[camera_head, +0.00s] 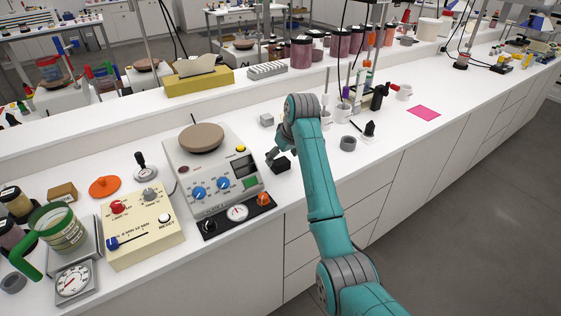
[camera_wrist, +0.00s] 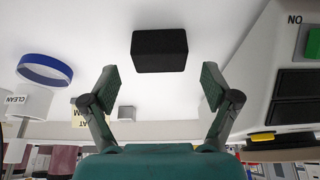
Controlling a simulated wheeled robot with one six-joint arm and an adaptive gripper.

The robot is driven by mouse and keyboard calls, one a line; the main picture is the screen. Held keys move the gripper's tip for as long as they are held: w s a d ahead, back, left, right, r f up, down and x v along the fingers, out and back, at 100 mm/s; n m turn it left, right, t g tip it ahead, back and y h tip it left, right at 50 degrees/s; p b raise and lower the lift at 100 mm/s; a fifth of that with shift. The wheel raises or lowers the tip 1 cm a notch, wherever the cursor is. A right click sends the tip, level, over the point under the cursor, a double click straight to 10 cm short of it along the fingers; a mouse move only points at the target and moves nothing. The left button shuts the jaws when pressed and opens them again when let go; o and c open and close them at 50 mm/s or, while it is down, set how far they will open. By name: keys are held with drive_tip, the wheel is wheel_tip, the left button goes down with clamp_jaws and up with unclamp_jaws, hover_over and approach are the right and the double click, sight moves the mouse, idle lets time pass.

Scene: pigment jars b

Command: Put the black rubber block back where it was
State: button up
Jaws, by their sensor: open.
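The black rubber block (camera_wrist: 159,50) sits on the white counter, just beyond my fingertips and centred between them in the wrist view. In the head view the block (camera_head: 282,165) shows as a small dark shape beside the right edge of the dial instrument (camera_head: 222,165). My gripper (camera_wrist: 160,84) is open, with one finger on each side and bare counter between them. In the head view my gripper (camera_head: 275,155) is small and partly hidden by my teal arm, right at the block. I see no contact between fingers and block in the wrist view.
A light grey cube (camera_head: 266,119) stands behind the gripper. A grey ring (camera_head: 348,143) and a small black bottle (camera_head: 369,130) stand to the right, with cups (camera_head: 342,113) behind. A pink sheet (camera_head: 424,112) lies further right. The counter's front edge is close.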

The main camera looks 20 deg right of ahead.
drive_tip(key=v, duration=0.9)
